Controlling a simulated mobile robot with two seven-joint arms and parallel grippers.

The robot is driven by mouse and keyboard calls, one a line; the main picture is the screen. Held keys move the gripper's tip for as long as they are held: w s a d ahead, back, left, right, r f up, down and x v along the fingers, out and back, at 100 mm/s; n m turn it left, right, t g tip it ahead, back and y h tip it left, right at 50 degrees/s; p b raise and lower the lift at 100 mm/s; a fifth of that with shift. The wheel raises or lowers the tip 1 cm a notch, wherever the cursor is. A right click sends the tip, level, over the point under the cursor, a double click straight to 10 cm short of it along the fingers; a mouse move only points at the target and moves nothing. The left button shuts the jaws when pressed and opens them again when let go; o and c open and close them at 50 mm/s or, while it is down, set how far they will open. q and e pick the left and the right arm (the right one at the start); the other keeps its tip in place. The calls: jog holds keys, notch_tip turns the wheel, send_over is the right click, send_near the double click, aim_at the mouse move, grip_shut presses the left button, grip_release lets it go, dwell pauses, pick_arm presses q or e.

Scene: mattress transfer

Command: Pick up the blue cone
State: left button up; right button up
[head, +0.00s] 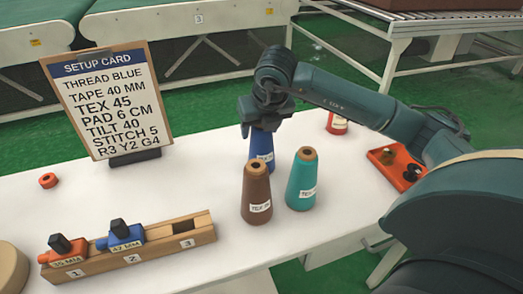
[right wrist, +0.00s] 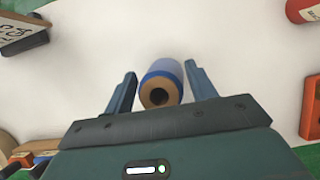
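The blue cone (head: 262,148) stands upright on the white table, behind the brown cone (head: 257,188) and the teal cone (head: 302,180). Its upper part is hidden by my right gripper (head: 262,122) in the head view. In the right wrist view the blue cone (right wrist: 162,84) is between the two fingers of my right gripper (right wrist: 157,88), its tan top with a dark hole facing the camera. The fingers are apart, with a visible gap on each side of the cone. My left gripper is not in view.
A setup card (head: 110,98) stands at the back left. A wooden rack (head: 150,254) with numbered slots is at the front left, and a small red ring (head: 48,180) lies behind it. A red container (head: 337,123) and an orange tray (head: 392,168) are to the right.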

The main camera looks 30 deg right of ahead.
grip_shut()
dwell(0.4)
